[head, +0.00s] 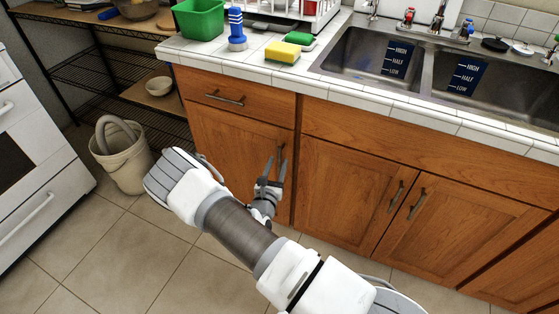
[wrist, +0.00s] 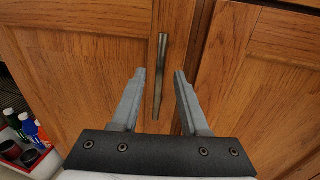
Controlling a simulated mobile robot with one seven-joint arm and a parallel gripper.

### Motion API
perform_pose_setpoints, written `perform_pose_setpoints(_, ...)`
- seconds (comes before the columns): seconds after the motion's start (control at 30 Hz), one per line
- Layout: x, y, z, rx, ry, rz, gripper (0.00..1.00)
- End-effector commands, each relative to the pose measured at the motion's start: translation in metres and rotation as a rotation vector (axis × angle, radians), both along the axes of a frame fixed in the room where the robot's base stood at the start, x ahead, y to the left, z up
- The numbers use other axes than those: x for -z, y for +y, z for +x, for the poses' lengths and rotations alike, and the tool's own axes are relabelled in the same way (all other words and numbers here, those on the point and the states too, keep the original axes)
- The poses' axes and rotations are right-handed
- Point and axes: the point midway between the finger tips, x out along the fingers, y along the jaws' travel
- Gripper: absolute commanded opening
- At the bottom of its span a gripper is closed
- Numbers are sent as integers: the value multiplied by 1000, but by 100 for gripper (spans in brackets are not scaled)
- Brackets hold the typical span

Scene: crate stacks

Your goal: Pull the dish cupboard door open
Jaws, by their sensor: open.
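The cupboard door (head: 225,155) under the single drawer at the left end of the counter is wooden and looks shut. Its upright metal bar handle (head: 282,152) is near the right edge, partly hidden by my gripper (head: 275,162). In the wrist view the handle (wrist: 161,55) stands between the two fingers of my gripper (wrist: 160,74), which are open on either side of it. The handle reaches above the fingertips and down between the fingers. I see a gap on both sides, and I cannot tell how deep the fingers reach around it.
A drawer (head: 228,98) sits above the door. Double doors with handles (head: 396,196) are to the right, under the sink (head: 375,58). Tiled floor (head: 115,245) is open in front.

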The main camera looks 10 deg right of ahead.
Motion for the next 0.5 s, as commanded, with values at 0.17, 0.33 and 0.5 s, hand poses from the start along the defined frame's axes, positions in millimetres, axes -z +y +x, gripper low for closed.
perform_pose_setpoints(0.17,1,-10,22,1,-2,1,45)
perform_pose_setpoints(0.33,0,-14,29,0,-1,0,45)
perform_pose_setpoints(0.5,-1,-14,30,0,0,0,45)
